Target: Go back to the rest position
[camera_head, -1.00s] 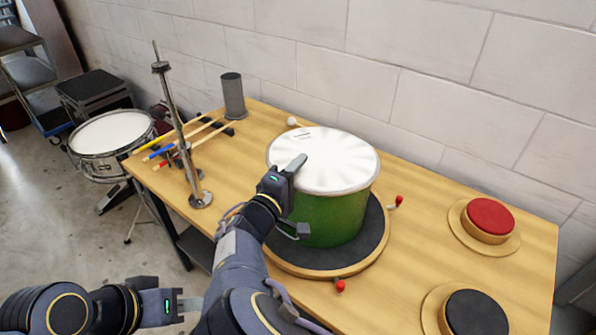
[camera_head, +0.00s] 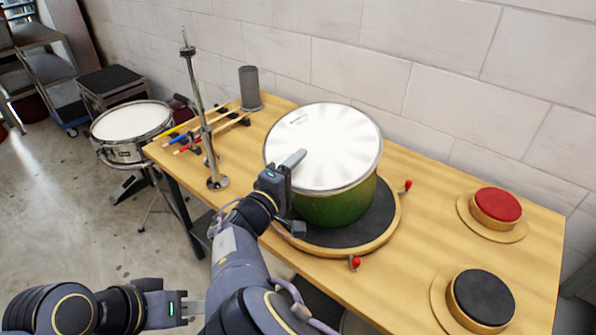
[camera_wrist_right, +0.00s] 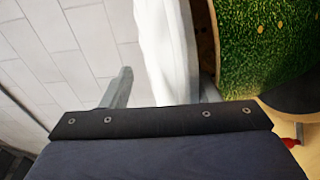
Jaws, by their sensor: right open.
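A drum with a green shell (camera_head: 345,207) and a white head (camera_head: 335,150) stands on the dark round pad (camera_head: 385,212) of a wooden turntable. The drum leans, its head tipped toward me. My right gripper (camera_head: 297,158) is at the near left edge of the head. In the right wrist view the fingers of the right gripper (camera_wrist_right: 165,88) are apart, with the white head and rim (camera_wrist_right: 168,50) between them; whether they touch it I cannot tell. My left gripper (camera_head: 192,308) is low at the left, away from the bench, its finger gap hidden.
A red pad (camera_head: 497,204) and a black pad (camera_head: 484,297) sit at the right of the bench (camera_head: 420,265). A metal stand (camera_head: 203,110), drumsticks (camera_head: 205,125) and a grey cylinder (camera_head: 250,88) are at the left. A snare drum (camera_head: 130,122) stands beyond the bench. A wall closes the back.

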